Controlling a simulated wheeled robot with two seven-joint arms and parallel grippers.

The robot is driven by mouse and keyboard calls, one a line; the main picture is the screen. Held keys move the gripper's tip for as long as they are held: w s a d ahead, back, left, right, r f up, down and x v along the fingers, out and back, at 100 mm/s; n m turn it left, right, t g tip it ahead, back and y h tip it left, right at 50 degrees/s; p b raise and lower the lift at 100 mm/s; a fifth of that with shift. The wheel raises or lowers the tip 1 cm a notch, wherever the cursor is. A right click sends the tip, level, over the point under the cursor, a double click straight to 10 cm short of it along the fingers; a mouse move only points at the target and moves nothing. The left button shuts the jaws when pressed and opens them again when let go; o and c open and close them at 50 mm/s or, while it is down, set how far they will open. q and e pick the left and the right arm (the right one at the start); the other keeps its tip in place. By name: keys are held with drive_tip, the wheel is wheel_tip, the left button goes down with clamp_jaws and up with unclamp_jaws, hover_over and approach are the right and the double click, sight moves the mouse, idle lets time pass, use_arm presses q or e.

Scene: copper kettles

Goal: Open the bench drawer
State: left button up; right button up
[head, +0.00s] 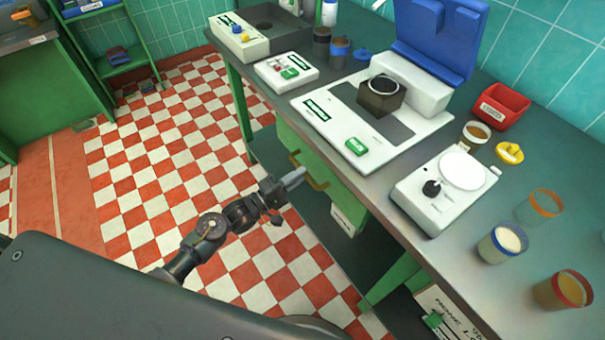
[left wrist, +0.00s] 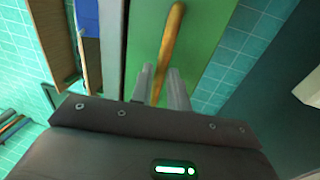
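The bench drawer has a green front (head: 340,191) under the grey bench top, and it looks closed. Its brass bar handle (head: 317,184) shows beside my left gripper. My left gripper (head: 293,178) is in front of the drawer at handle height. In the left wrist view, the handle (left wrist: 173,38) runs down between the two grey fingers (left wrist: 160,88) against the green front. The fingers are apart, with a gap on either side of the bar, so they do not visibly clamp it. My right gripper is not in view.
The bench top (head: 378,185) carries a white instrument (head: 365,150) with a blue lid, a white scale (head: 440,200), a red bin (head: 500,108) and several jars. A green bench leg (head: 390,284) stands right of the drawer. The checkered floor (head: 180,170) at left is clear.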

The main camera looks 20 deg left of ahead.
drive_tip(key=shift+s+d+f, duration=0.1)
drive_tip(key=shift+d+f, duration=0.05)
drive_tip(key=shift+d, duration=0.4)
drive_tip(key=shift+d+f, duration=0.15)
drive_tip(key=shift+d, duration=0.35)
